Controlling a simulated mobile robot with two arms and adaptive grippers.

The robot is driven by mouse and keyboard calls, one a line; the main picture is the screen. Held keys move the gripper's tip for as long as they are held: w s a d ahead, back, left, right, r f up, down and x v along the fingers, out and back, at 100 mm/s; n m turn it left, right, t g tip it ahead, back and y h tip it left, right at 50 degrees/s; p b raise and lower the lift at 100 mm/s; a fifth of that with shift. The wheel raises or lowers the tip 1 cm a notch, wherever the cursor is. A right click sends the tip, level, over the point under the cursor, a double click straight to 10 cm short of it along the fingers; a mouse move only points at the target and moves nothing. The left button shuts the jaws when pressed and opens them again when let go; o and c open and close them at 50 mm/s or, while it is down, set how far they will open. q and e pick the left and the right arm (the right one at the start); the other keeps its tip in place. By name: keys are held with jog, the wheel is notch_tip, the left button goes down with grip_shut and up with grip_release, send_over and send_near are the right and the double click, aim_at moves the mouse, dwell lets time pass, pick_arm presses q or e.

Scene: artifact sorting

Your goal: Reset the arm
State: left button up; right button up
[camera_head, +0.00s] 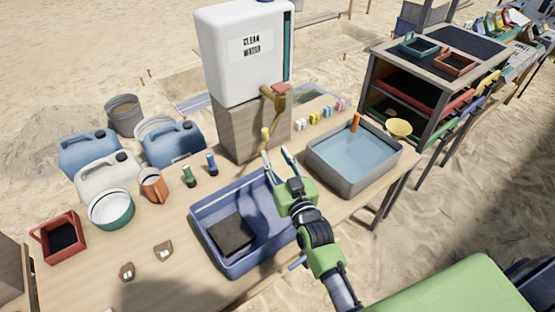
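My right gripper (278,160) is green, with two slim fingers pointing up and away from me. The fingers stand apart with nothing visible between them. It hovers over the far right corner of the blue tray (203,240) on the wooden table. The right arm comes in from the lower right and hides part of the tray's right side. My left gripper is not in this view.
A grey basin of water (350,181) stands right of the gripper. A clean water tank (240,55) on a box (238,130), with a brown tap (272,102), stands close behind it. Two artifact pieces (163,250) lie front left. Jerrycans (88,152) stand beyond the table.

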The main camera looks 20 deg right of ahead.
jog(key=shift+s, duration=0.5)
jog(key=s+a+f+n+g+y, duration=0.1)
jog(key=s+f+g, duration=0.35)
jog(key=s, duration=0.25)
jog(key=s+a+f+n+g, duration=0.1)
jog(key=s+f+g, duration=0.2)
jog(key=s+f, duration=0.3)
jog(key=s+d+g, duration=0.2)
jog(key=s+g, duration=0.5)
jog(key=s, duration=1.2)
notch_tip(320, 180, down, 30)
jog(key=s+g+b, duration=0.1)
jog(key=s+b, duration=0.1)
jog(key=s+d+f+g+h, duration=0.1)
jog(key=s+d+f, duration=0.2)
jog(key=s+f, duration=1.3)
jog(key=shift+s+n+b, duration=0.3)
jog(key=shift+s+b, duration=0.1)
jog(key=shift+s, duration=0.05)
